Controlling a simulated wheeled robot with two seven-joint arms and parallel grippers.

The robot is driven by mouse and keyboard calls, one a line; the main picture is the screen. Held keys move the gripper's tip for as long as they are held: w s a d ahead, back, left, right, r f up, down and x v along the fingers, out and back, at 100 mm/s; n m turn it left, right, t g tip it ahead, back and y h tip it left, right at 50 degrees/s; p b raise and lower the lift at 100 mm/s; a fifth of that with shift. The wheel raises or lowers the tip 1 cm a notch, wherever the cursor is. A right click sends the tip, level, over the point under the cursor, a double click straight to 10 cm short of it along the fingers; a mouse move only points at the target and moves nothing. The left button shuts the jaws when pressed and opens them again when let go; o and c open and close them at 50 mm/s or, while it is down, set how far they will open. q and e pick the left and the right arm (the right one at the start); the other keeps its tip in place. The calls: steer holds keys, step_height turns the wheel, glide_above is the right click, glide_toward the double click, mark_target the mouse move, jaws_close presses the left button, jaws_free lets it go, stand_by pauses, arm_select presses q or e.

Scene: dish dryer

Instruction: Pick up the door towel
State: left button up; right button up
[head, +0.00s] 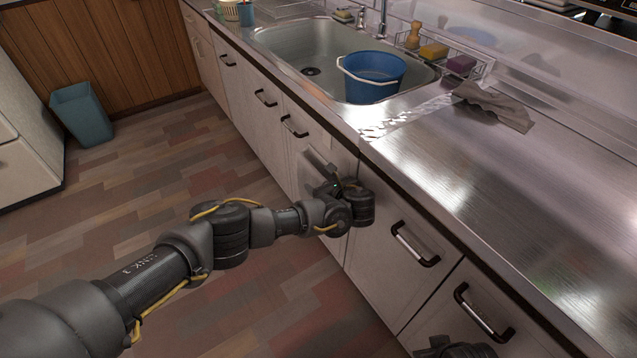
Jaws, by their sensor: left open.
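My left gripper (318,168) is at the front of the cabinet doors below the sink, its fingers close to the door face. It is open, and I see nothing clearly held between its fingers. No towel shows plainly on a door or handle; the wrist and gripper hide part of the door there. A crumpled grey cloth (494,106) lies on the steel counter, right of the sink and well away from the gripper. A dark part of my right arm shows at the bottom edge; its fingers cannot be made out.
A blue bucket (373,78) stands in the sink (290,45). A wire rack (483,70) with sponges stands behind it. Cabinet handles (415,245) stick out along the front. A blue-grey bin (82,116) stands on the floor at the left. The counter's front right (500,190) is clear.

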arm_select(q)
steer(key=shift+w+f, duration=0.1)
steer(key=shift+w, duration=0.05)
arm_select(e)
steer(key=shift+f, duration=0.2)
arm_select(q)
steer(key=shift+b+x, duration=0.9)
steer(key=shift+x, duration=0.1)
steer(key=shift+c, duration=0.7)
steer(key=shift+a, duration=0.1)
steer(key=c, duration=1.2)
arm_select(e)
steer(key=shift+d+f, duration=0.1)
steer(key=shift+f, duration=0.55)
arm_select(q)
steer(key=shift+o, duration=0.2)
